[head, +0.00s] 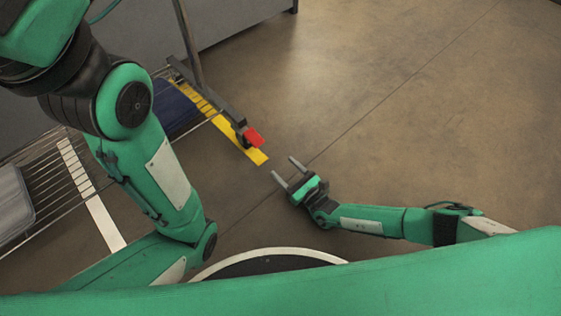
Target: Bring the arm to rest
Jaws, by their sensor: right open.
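My right gripper (285,169) shows in the middle of the head view, with its two grey fingers apart and nothing between them. It is above bare floor, and its arm (375,221) comes in from the right, bent at the elbow. My left arm (160,170) fills the left side of the view, folded near my body. The left gripper is outside the picture.
A wire shelf rack (62,185) stands at the left, with a grey bin (14,205) and a dark blue item (175,108). A metal post (188,40), a red piece (254,138) and a yellow strip (256,155) are near the right gripper. Open floor (430,110) lies to the right.

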